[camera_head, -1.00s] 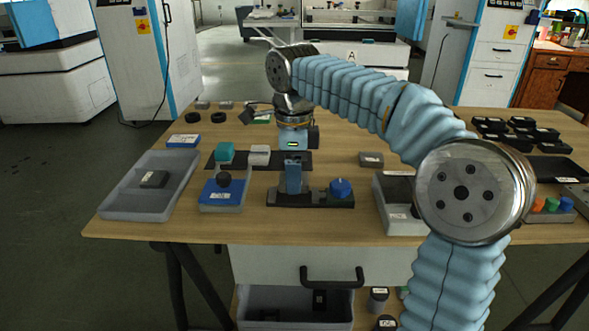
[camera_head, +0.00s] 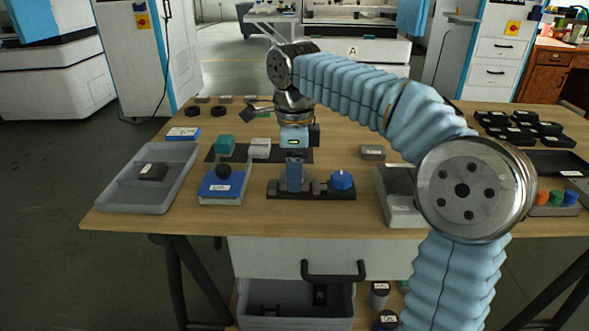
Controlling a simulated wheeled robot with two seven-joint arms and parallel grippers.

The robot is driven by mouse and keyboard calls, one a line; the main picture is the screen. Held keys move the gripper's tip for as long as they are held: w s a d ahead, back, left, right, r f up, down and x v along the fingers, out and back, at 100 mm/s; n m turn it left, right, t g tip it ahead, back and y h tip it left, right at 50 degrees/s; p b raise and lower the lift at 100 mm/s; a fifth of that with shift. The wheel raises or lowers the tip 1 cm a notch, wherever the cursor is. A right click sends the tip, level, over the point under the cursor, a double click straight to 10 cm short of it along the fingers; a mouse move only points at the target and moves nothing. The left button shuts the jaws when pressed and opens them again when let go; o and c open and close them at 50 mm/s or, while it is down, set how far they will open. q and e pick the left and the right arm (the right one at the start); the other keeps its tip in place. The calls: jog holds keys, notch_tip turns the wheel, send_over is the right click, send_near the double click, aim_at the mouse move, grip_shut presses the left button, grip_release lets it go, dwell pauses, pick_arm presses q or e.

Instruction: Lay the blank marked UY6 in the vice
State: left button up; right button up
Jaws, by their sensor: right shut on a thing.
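The vice (camera_head: 315,193) is a low dark fixture near the front middle of the table, with a blue upright block (camera_head: 294,176) and a blue round knob (camera_head: 342,181). My right gripper (camera_head: 294,155) points down directly above the blue block, shut on a small piece, apparently the blank. The piece is mostly hidden between the fingers and the vice, and its marking cannot be read. I cannot tell if it touches the vice. Other grey blanks lie at the right of the vice (camera_head: 372,152) and in the left tray (camera_head: 153,171); their labels are unreadable. My left gripper is not in view.
A grey tray (camera_head: 186,178) stands at the left, and a box with a blue top (camera_head: 221,187) stands left of the vice. A grey bin (camera_head: 401,216) is at the right, partly behind my right arm. Black parts (camera_head: 523,117) lie at the back right. An open drawer (camera_head: 297,310) hangs below.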

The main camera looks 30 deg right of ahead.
jog(key=shift+f+b, duration=0.35)
jog(key=shift+f, duration=0.25)
dwell(0.4)
jog(key=o, duration=1.5)
jog(key=shift+o, duration=0.3)
jog(key=shift+o, duration=1.2)
